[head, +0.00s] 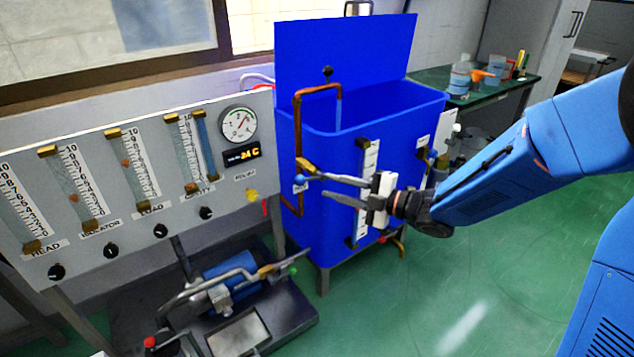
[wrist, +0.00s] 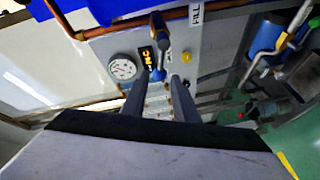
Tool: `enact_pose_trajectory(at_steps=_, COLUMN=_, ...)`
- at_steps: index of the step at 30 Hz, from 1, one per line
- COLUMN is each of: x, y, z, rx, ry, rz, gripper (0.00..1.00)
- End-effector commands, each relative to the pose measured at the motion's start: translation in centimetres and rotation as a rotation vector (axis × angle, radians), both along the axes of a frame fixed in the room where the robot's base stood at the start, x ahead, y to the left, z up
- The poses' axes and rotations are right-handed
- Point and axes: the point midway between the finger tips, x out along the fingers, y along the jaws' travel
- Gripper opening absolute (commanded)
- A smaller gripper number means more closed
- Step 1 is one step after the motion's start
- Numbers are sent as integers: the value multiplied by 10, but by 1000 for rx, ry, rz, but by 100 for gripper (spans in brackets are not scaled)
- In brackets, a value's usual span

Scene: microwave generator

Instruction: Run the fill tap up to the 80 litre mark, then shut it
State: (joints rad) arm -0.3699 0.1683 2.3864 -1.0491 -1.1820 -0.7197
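The blue tank (head: 340,215) stands in the middle of the head view. A copper fill pipe (head: 298,120) rises at its left and bends over the rim. A pale bluish strip below the pipe's end looks like running water. The fill tap (head: 306,164) is brass with a blue-knobbed lever, which also shows in the wrist view (wrist: 160,40). My gripper (head: 324,187) is open, its two fingers pointing at the tap; in the wrist view the lever's knob appears between the fingertips, contact unclear. The white level scale (head: 370,160) is partly behind my gripper; its reading is too small to tell.
A panel with several flow tubes, black knobs and a round dial (head: 238,125) stands left of the tank. A pump rig (head: 230,290) is on the floor below it. A green bench (head: 490,98) with bottles stands behind right. Green floor is clear at front right.

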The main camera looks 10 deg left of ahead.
Motion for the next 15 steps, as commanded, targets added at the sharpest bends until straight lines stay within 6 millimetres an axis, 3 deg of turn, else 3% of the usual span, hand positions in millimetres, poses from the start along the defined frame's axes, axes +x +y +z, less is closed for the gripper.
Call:
enact_pose_trajectory(at_steps=6, x=-8, y=-30, z=2, rx=0, ry=-1, rz=0, gripper=27)
enact_pose_trajectory(at_steps=15, x=-14, y=-43, z=2, rx=0, ry=0, rz=3, gripper=27)
